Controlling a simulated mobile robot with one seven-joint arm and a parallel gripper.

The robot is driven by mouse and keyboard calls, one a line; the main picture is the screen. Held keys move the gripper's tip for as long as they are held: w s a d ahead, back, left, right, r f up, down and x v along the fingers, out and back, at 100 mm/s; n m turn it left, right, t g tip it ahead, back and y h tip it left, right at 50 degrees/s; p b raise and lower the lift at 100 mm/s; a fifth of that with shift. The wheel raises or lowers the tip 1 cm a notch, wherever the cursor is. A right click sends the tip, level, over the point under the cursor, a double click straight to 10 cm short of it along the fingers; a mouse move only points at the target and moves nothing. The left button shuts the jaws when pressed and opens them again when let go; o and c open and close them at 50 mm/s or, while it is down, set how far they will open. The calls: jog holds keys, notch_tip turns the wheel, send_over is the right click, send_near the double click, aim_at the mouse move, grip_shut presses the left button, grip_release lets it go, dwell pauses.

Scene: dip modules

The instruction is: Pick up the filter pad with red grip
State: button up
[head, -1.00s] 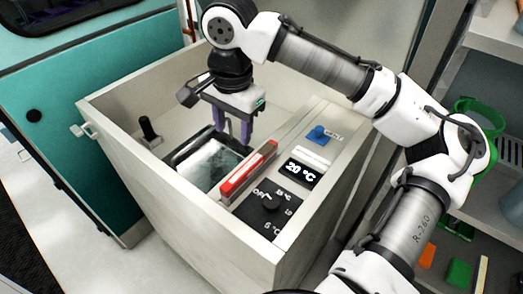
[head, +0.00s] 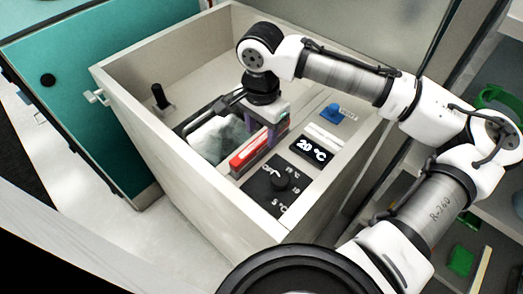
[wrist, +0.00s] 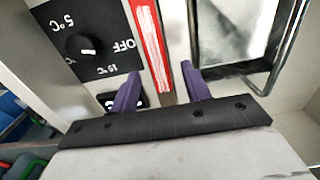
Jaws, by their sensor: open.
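The filter pad with the red grip (head: 256,152) stands in a slot between the basin and the control panel inside the box. Its long red top edge with a white stripe also shows in the wrist view (wrist: 150,40). My gripper (head: 264,136) is open above the far part of the red grip. In the wrist view its two purple fingers (wrist: 159,72) lie on either side of the grip, with gaps visible and nothing held. The far end of the pad is partly hidden by my gripper in the head view.
A glassy basin with a metal rim (head: 212,140) lies left of the pad. A control panel with a black knob (head: 281,180), a temperature display (head: 311,149) and a blue knob (head: 332,112) lies right. The box's high walls (head: 180,165) surround everything.

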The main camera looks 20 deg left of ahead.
aim_at(261, 139)
jog(key=shift+f, duration=1.7)
grip_shut()
